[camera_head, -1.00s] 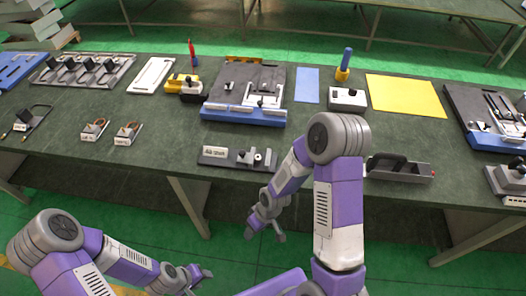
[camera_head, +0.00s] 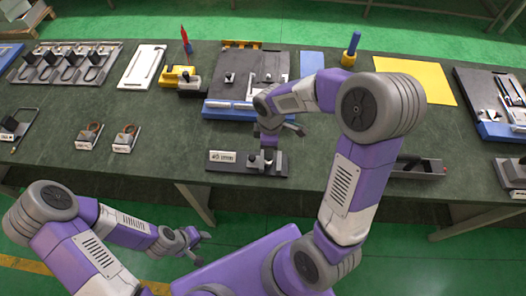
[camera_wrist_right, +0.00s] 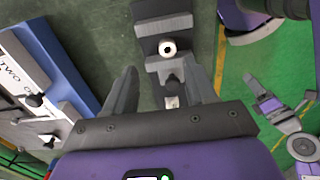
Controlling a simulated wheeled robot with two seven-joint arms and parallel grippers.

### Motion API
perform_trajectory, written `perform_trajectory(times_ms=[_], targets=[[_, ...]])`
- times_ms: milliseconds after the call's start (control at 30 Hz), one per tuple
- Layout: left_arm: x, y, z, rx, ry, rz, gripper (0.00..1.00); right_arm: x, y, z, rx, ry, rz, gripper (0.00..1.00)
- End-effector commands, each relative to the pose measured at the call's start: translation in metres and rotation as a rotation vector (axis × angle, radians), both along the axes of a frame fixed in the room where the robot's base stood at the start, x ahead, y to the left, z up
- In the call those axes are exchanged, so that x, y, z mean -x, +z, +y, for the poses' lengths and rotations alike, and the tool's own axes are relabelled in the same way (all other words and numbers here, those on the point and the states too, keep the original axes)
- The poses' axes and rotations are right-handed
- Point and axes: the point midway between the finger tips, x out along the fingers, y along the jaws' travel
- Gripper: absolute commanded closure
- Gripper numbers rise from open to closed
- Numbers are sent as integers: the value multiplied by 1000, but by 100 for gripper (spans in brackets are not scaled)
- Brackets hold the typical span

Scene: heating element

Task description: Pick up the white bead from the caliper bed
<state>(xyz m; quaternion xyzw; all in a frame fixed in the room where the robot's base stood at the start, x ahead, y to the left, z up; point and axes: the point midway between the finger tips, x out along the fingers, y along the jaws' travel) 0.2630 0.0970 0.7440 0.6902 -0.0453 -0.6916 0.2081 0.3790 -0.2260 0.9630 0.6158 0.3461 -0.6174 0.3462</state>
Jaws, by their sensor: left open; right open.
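The caliper bed (camera_head: 226,168), a dark bar with a white label, lies at the table's front edge in the head view. In the right wrist view the caliper bed (camera_wrist_right: 161,26) runs upward past the fingertips. The white bead (camera_wrist_right: 168,47), with a dark hole, sits on it, just beyond and roughly between the fingertips; I cannot make it out clearly in the head view. My right gripper (camera_wrist_right: 163,72) is open and empty, with a dark knob between its fingers. My left gripper (camera_head: 203,247) is open and empty, low in front of the table.
A blue-based fixture (camera_head: 228,113) stands just behind the caliper bed. A dark open tray (camera_head: 420,169) lies to its right, and two small blocks with rings (camera_head: 126,138) to its left. The table is clear between these blocks and the bed.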

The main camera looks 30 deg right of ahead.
Motion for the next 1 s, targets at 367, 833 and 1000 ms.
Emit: perform_trajectory(times_ms=[367,833,1000], targets=[[0,-15,0,0,1,1,57,7,-53,3,0,-1,4,44],[0,-17,0,0,0,0,57,6,-66,3,-1,-3,1,56],[0,-17,0,0,0,0,57,6,-66,3,-1,-3,1,83]])
